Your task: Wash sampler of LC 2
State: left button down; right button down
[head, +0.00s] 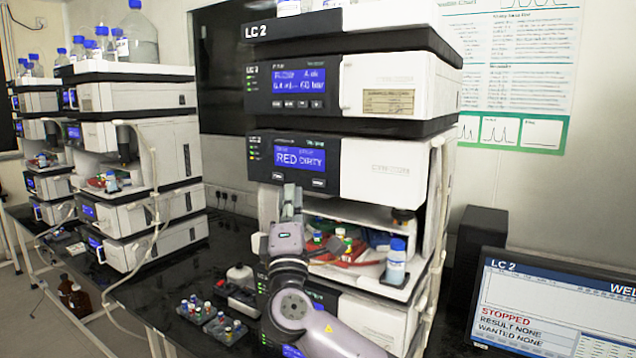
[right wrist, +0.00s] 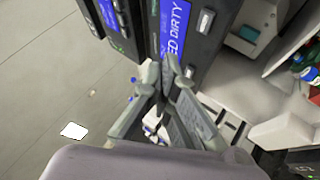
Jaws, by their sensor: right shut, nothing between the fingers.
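The LC 2 sampler (head: 380,170) is a white module with a black left panel in the middle of the near stack. Its blue display (head: 300,157) reads RED DIRTY, and two small buttons sit below it. The display also shows in the right wrist view (right wrist: 174,28). My right gripper (head: 291,192) is shut and empty, its fingertips just below and in front of the display, near the left button. In the right wrist view the fingertips (right wrist: 166,70) are close to the panel; I cannot tell if they touch it. My left gripper is not in view.
The open bay below holds coloured vials and a blue-capped bottle (head: 396,262). The pump module (head: 390,85) is above. A monitor (head: 550,310) at right reads LC 2, STOPPED, RESULT NONE. Vial trays (head: 225,327) lie on the black bench. Another stack (head: 140,150) stands left.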

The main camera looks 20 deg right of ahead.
aim_at(319, 183)
jog(key=shift+w+d+b, duration=0.3)
jog(key=shift+w+d, duration=0.45)
jog(key=shift+d, duration=0.2)
jog(key=shift+w+d+b, duration=0.25)
jog(key=shift+w+d, duration=0.5)
jog(key=shift+d, duration=0.2)
jog(key=shift+w+d+b, duration=0.25)
jog(key=shift+d+b, duration=0.05)
jog(key=shift+b, duration=0.05)
jog(key=shift+w+d, duration=0.25)
jog(key=shift+d, duration=0.1)
dwell(0.7)
jog(key=shift+a, duration=0.1)
jog(key=shift+s+a+b, duration=0.3)
jog(key=shift+s+a, duration=0.25)
jog(key=shift+a, duration=0.1)
